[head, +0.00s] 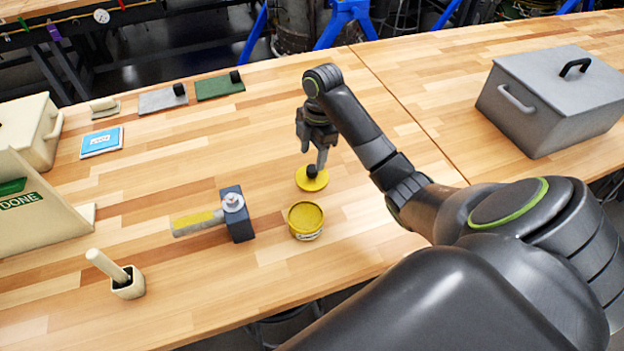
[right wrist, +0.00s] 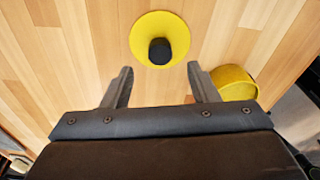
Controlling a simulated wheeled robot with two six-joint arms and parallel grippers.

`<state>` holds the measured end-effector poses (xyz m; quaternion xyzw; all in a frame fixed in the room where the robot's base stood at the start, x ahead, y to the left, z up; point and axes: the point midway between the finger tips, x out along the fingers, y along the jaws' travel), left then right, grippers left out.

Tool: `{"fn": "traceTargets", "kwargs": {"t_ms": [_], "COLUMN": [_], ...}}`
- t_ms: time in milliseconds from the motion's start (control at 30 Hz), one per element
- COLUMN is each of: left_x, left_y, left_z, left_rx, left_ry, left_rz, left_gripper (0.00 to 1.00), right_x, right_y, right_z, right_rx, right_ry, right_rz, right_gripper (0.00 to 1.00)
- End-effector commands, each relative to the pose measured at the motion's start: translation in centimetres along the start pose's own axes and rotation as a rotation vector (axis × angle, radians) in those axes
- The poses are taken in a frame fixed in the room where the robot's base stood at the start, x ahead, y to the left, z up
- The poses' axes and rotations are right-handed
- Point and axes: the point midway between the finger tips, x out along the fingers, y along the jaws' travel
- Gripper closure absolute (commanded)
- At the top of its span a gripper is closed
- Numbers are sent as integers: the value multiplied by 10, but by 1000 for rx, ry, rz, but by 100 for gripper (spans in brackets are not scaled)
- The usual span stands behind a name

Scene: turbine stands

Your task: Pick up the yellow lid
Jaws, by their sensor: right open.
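The yellow lid (head: 312,180) is a round disc with a black knob, lying flat on the wooden bench. In the right wrist view the lid (right wrist: 159,38) and its knob lie just beyond my open fingertips. My right gripper (head: 318,160) points down above the lid, by the knob; the head view does not show clearly whether it touches. In the right wrist view my right gripper (right wrist: 158,75) has its fingers apart with nothing between them. A yellow round tin (head: 305,220) stands beside the lid, nearer me. My left gripper is not in view.
A dark block with a yellow-handled tool (head: 236,213) stands left of the tin. A beige cup with a stick (head: 128,283) is at front left. Green (head: 220,86) and grey (head: 162,99) plates lie behind. A grey lidded box (head: 550,100) stands at right.

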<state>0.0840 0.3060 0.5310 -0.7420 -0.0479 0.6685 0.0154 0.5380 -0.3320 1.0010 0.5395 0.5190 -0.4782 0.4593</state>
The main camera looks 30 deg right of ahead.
Motion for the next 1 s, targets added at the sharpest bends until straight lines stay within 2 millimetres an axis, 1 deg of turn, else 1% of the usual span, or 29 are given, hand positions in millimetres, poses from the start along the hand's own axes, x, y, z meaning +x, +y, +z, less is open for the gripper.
{"fn": "traceTargets", "kwargs": {"t_ms": [33,133,267,367,400,500,600,767,800,833,1000], "left_x": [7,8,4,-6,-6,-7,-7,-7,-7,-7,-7], "left_y": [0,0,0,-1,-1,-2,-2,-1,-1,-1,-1], "left_z": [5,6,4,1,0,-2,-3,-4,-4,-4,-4], "left_rx": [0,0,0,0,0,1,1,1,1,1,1], "left_ry": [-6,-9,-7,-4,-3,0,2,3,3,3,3], "left_rz": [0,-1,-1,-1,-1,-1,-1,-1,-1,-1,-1], "left_gripper": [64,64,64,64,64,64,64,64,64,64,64], "right_x": [8,10,23,37,44,54,59,60,60,60,60], "right_y": [0,0,-1,-2,-1,0,0,0,0,0,0], "right_z": [0,0,2,4,4,4,4,4,4,4,4], "right_rx": [0,0,2,3,2,1,0,0,0,0,0], "right_ry": [0,1,1,1,3,0,0,0,0,0,-1], "right_rz": [0,0,-4,-6,-4,-1,0,0,0,0,0], "right_gripper": [46,46,46,46,46,46,46,46,47,51,73]}}
